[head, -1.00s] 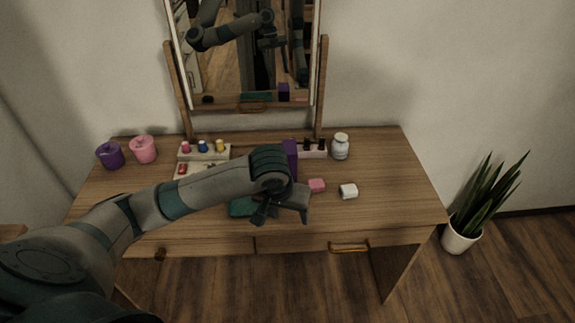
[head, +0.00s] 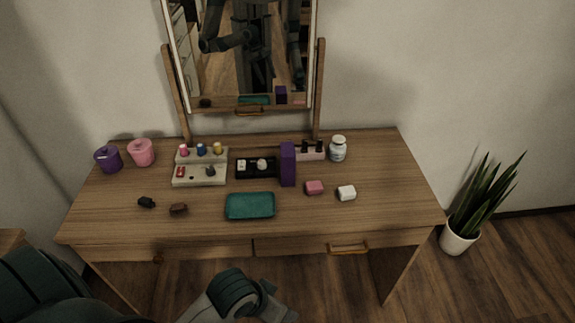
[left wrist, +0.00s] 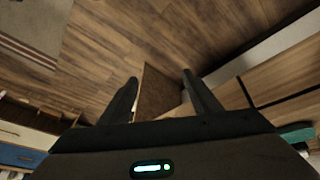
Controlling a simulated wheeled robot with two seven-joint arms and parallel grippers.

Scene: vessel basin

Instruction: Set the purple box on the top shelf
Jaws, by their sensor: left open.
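My left gripper (head: 280,300) is low in front of the table, partly cut off by the head view's bottom edge, well apart from the box. In the left wrist view its two fingers (left wrist: 162,92) are spread with nothing between them. No top shelf is plain in the head view; a unit with a blue drawer (left wrist: 18,156) shows at the left wrist view's lower left. My right gripper is not in view.
A mirror (head: 249,103) stands behind. A potted plant (head: 460,237) is at right.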

